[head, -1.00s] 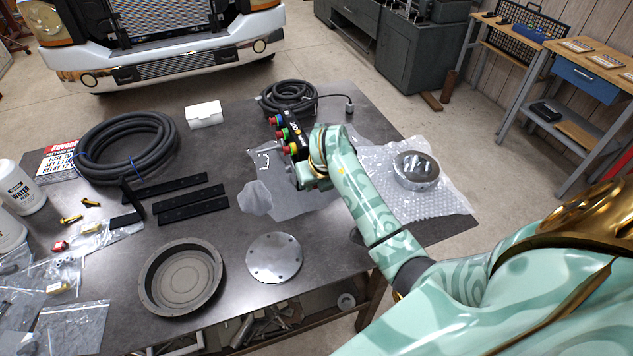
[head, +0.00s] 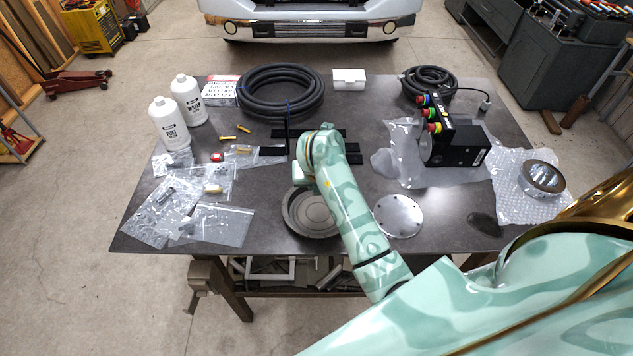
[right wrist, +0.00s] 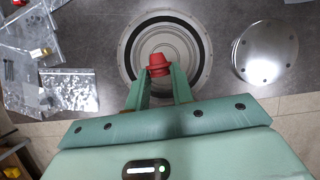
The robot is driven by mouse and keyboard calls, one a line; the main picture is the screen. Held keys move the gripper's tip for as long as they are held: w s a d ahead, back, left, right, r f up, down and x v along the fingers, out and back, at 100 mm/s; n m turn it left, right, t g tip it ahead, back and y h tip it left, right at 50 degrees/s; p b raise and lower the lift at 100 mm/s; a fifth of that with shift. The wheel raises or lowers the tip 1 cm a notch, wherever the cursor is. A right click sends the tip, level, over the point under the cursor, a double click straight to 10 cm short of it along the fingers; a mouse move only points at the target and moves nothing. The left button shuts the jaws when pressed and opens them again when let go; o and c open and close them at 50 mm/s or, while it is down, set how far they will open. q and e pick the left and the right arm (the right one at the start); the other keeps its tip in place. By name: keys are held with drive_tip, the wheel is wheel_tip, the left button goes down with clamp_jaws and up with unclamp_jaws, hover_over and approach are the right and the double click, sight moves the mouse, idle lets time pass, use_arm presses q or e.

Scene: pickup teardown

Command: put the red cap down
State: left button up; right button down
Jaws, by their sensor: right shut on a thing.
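The red cap (right wrist: 159,65) shows in the right wrist view between the fingertips of my right gripper (right wrist: 159,80), which is shut on it. The cap appears over the dark round pan (right wrist: 203,62); its height above the pan is hard to tell. My left gripper is in neither view.
A flat metal disc (head: 398,215) lies right of the pan. Black bars (head: 352,147) lie behind my arm. Clear bags (head: 222,224) and small fittings lie to the left. A black box with coloured buttons (head: 455,145) stands right. Bare tabletop shows left of the pan.

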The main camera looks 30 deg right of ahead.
drive_tip(key=b, duration=1)
approach(318, 212)
drive_tip(key=shift+m, duration=0.3)
drive_tip(key=x, duration=0.5)
drive_tip(key=shift+f, duration=0.3)
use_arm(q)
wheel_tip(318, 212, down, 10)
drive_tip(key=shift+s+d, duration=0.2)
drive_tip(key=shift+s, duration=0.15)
use_arm(e)
drive_tip(key=c, duration=1.1)
unclamp_jaws()
drive_tip(key=shift+r, duration=0.1)
